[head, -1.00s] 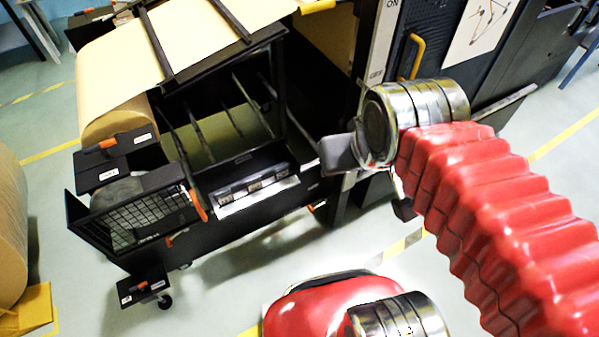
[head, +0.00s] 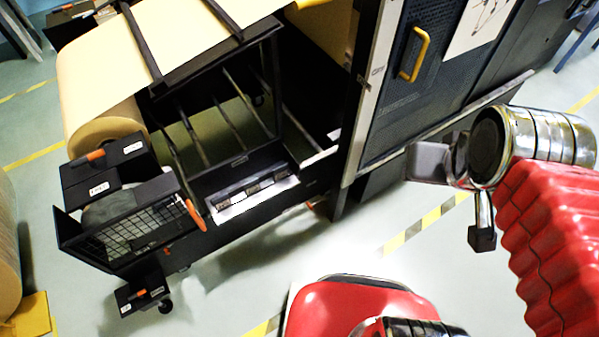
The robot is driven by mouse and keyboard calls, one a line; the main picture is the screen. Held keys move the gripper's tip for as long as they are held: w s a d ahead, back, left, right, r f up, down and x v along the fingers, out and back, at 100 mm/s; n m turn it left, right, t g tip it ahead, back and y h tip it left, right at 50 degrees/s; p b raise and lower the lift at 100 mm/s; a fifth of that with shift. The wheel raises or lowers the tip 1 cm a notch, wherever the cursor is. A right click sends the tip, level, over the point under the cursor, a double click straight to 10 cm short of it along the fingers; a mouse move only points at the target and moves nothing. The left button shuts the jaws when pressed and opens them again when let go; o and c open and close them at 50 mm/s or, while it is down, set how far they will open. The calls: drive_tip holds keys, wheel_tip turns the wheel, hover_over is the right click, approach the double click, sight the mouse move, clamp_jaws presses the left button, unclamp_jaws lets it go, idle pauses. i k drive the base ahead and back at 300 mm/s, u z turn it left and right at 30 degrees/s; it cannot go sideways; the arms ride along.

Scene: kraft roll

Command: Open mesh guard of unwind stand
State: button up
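The unwind stand (head: 230,205) is a black frame at the left of the head view, with a large kraft roll (head: 85,85) at its back left. The mesh guard (head: 130,235) is a black-framed wire grid at the stand's near left end, with a grey rounded part behind the grid. An orange handle (head: 196,215) sits at the guard's right edge. The end of my arm, with a grey block (head: 430,162), is at the right, well apart from the guard. My gripper's fingers cannot be made out clearly, and nothing is seen held.
A tall dark cabinet with a yellow handle (head: 415,55) stands right of the stand. A small black foot or box with a caster (head: 142,293) juts out below the guard. Another kraft roll (head: 8,240) is at the left edge. Floor in front of the stand is clear.

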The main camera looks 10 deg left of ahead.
sight(72, 240)
drive_tip(key=z, duration=1.6)
drive_tip(key=i, duration=0.4)
drive_tip(key=u, duration=2.65)
